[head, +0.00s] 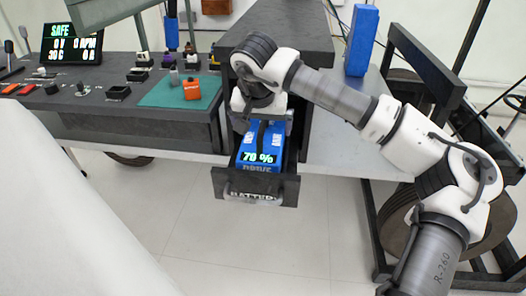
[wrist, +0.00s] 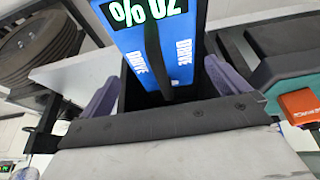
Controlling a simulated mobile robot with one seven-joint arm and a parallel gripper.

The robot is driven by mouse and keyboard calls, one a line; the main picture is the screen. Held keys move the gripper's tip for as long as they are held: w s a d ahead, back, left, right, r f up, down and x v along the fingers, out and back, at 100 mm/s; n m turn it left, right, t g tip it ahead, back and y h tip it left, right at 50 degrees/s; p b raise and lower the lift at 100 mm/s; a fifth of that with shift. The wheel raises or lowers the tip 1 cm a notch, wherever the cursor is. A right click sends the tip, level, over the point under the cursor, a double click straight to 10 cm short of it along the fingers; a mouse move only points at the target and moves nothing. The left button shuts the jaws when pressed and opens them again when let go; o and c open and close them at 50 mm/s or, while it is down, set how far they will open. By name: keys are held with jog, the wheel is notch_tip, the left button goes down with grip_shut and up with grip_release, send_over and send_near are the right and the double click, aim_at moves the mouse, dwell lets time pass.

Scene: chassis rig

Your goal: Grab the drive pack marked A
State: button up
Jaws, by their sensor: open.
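A blue drive pack (head: 262,146) with a black strap sits in the open drawer (head: 290,188) labelled BATTERY. Its display reads 70 %, and white DRIVE lettering shows below; I cannot read a letter A on it. In the wrist view the pack (wrist: 180,62) fills the top middle, with its display upside down. My gripper (wrist: 160,72) is open, its purple fingers apart on either side of the pack and drawer in that view. I cannot tell whether they touch anything. In the head view my wrist hangs above the pack's far end and hides it and the fingertips.
Another blue block (head: 361,40) stands upright on the bench at right. A teal mat (head: 168,94) with an orange item (head: 192,89) lies left of the drawer, near knobs and switches. A status screen (head: 72,44) reads SAFE. The floor before the drawer is clear.

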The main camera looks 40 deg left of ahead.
jog(key=shift+x, duration=2.75)
jog(key=shift+s, duration=0.15)
jog(key=c, duration=1.6)
jog(key=shift+r, duration=0.15)
jog(key=shift+c, duration=0.4)
